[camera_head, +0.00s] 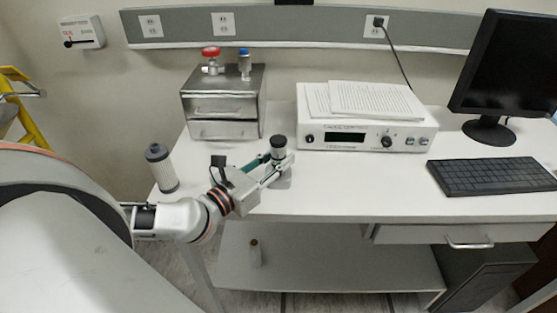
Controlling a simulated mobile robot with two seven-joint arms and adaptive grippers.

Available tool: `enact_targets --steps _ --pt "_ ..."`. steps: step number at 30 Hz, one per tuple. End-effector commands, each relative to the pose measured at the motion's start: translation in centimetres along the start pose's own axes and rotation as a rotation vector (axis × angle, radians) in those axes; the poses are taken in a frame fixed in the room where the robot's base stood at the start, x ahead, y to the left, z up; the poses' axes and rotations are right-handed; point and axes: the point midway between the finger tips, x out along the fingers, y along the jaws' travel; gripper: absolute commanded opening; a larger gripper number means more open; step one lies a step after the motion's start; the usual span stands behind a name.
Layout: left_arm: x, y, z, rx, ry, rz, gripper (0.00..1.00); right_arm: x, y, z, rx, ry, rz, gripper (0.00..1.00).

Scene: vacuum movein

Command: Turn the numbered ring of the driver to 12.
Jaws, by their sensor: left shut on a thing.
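A small upright grey device with a dark cap (278,142) stands on the bench near its front edge, and it appears to be the driver. My left gripper (277,164) reaches in from the left and is shut on it just below the dark cap. The fingers hide part of its body. The numbered ring and its numbers are too small to read. My right gripper is out of view.
A grey cylinder with a dark cap (160,168) stands at the bench's left end. A metal drawer box (222,108) with valves and a white control unit (350,138) stand behind. A keyboard (492,175) and monitor (505,75) are right. The front middle bench is clear.

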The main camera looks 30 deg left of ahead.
Motion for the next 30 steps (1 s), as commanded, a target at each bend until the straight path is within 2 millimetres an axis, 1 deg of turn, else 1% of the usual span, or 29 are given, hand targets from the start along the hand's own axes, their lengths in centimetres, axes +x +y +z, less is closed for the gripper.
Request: enact_targets --steps 3,9,21,22,23,24,30 --pt "0.0 0.2 -0.3 0.009 0.001 -0.070 0.03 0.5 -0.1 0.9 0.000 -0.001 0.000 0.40" --pt "0.0 0.0 -0.2 0.004 0.001 -0.156 0.03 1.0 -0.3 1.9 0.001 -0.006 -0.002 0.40" --pt "0.0 0.0 0.0 0.000 0.003 -0.177 0.03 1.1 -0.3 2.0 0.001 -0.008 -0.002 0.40" --pt "0.0 0.0 0.0 0.000 0.003 -0.177 0.30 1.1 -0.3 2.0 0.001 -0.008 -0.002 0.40" --pt "0.0 0.0 0.0 0.000 0.003 -0.177 0.37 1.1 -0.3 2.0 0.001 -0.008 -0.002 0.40" --pt "0.0 0.0 0.0 0.000 0.003 -0.177 0.42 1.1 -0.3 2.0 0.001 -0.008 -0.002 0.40" --pt "0.0 0.0 0.0 0.000 0.003 -0.177 0.42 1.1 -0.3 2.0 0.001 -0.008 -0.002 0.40"
